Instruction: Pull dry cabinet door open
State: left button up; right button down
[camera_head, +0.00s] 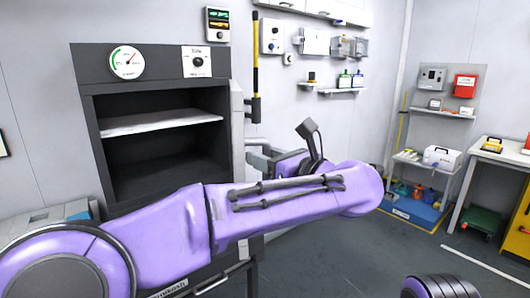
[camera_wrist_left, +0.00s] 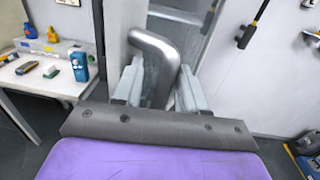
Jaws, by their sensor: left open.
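The dark grey dry cabinet (camera_head: 85,110) stands at the left in the head view, its front open with a pale shelf (camera_head: 160,121) inside. Its door (camera_head: 238,130) is swung out at the right side, seen nearly edge-on. My left gripper (camera_head: 262,158) is beside the door's outer part, with its fingers partly hidden by my purple wrist. In the left wrist view, a bent grey metal handle (camera_wrist_left: 158,50) lies between the fingers of my left gripper (camera_wrist_left: 158,88). The fingers are apart; whether they touch the handle is unclear. My right gripper is not in view.
A yellow-and-black bar (camera_head: 256,60) hangs on the wall behind the door. A shelf unit (camera_head: 425,162) and a table (camera_head: 500,156) stand at the right. The floor between them and the cabinet is open. A bench (camera_wrist_left: 45,75) shows in the wrist view.

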aim_at(253, 140)
pick_arm(q)
jog(key=s+r, duration=0.1)
jog(key=r, duration=0.1)
jog(key=s+r+b, duration=0.1)
jog(key=s, duration=0.1)
jog(key=shift+r, duration=0.4)
jog(key=s+r+b, duration=0.2)
jog(key=s+r, duration=0.3)
jog(key=s, duration=0.5)
